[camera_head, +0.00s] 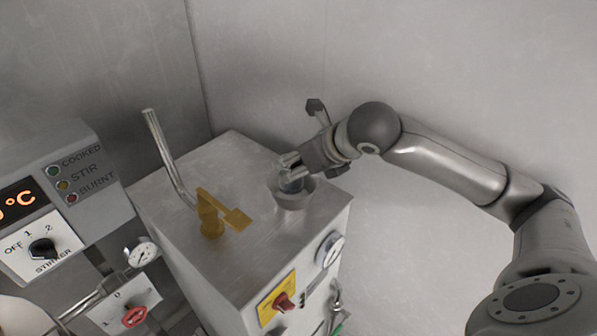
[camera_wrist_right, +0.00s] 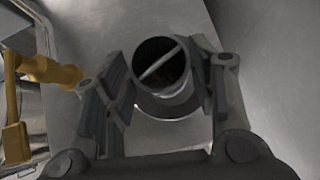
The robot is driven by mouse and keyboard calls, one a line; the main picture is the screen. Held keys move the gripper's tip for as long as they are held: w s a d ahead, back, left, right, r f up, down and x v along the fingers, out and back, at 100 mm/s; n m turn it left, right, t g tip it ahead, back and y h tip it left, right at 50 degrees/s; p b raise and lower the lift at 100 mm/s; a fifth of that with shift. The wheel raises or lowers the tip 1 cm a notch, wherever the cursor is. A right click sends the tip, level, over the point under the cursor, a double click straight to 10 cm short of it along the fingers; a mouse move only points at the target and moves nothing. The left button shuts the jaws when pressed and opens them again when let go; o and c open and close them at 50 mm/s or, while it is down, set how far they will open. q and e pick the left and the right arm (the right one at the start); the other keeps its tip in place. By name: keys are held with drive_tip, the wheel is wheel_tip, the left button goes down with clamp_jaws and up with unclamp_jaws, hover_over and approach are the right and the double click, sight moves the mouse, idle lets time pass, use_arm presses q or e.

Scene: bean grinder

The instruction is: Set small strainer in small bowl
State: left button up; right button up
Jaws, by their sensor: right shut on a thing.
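The small strainer (camera_wrist_right: 165,72) is a dark, round cup with a thin bar across its mouth. In the right wrist view it sits between the two fingers of my right gripper (camera_wrist_right: 163,100). In the head view my right gripper (camera_head: 290,168) is shut on the strainer (camera_head: 291,184), just over and within the mouth of the small bowl (camera_head: 294,201). The grey metal bowl stands on top of the steel cabinet, near its right edge. I cannot tell whether the strainer touches the bowl's bottom. My left gripper is not in view.
The steel cabinet top (camera_head: 175,212) has a yellow handle piece (camera_head: 211,218) and a tilted metal rod (camera_head: 166,155) left of the bowl. A control panel (camera_head: 68,180) stands at the left. Walls rise behind. The cabinet's right edge is close to the bowl.

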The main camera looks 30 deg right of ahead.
sight(296, 187)
drive_tip(key=shift+w+d+f, duration=0.1)
drive_tip(key=shift+d+f, duration=0.1)
drive_tip(key=shift+f, duration=0.15)
wheel_tip(296, 187, down, 2)
drive_tip(key=shift+f+p, duration=0.1)
drive_tip(key=shift+p, duration=0.6)
drive_tip(key=shift+f, duration=0.3)
drive_tip(key=shift+f, duration=0.15)
drive_tip(key=o, duration=1.3)
